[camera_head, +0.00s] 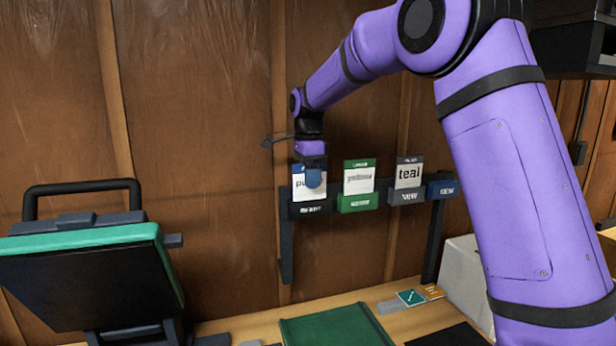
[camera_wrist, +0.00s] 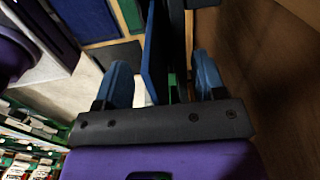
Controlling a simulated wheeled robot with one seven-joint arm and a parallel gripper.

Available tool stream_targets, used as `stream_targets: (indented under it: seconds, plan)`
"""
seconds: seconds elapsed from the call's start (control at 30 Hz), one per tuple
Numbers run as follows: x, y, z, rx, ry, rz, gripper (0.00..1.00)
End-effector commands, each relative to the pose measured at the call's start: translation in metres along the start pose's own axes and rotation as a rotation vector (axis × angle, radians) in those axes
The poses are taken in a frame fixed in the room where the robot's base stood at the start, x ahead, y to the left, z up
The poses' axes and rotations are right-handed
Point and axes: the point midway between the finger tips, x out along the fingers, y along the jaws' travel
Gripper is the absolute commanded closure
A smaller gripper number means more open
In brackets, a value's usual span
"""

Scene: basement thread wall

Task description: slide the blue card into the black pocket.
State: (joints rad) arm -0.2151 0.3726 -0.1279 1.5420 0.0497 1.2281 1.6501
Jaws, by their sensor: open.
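The blue card (camera_head: 298,184), with a blue top band and a white face with partly hidden lettering, stands upright at the black pocket (camera_head: 310,210), the leftmost on the wall rack. Its lower edge seems to be inside the pocket, though my gripper hides part of it. My gripper (camera_head: 314,178) is right in front of and over the card. In the wrist view my gripper (camera_wrist: 164,64) has its two blue fingers apart, with the blue card (camera_wrist: 154,50) edge-on between them. Gaps show on both sides of the card.
To the right are a green pocket (camera_head: 358,203) with a "yellow" card, a grey pocket (camera_head: 406,196) with a "teal" card, and an empty-looking blue pocket (camera_head: 443,189). Small cards (camera_head: 411,297) and a green mat (camera_head: 338,327) lie on the bench. A teal-topped machine (camera_head: 85,243) stands left.

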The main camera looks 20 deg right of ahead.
Motion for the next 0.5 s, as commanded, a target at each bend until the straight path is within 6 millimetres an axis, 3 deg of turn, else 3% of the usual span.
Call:
stream_targets:
  seconds: [0.5]
  plan:
    - [-0.0064,-0.0001,0.0001,0.0,0.0,0.0,0.36]
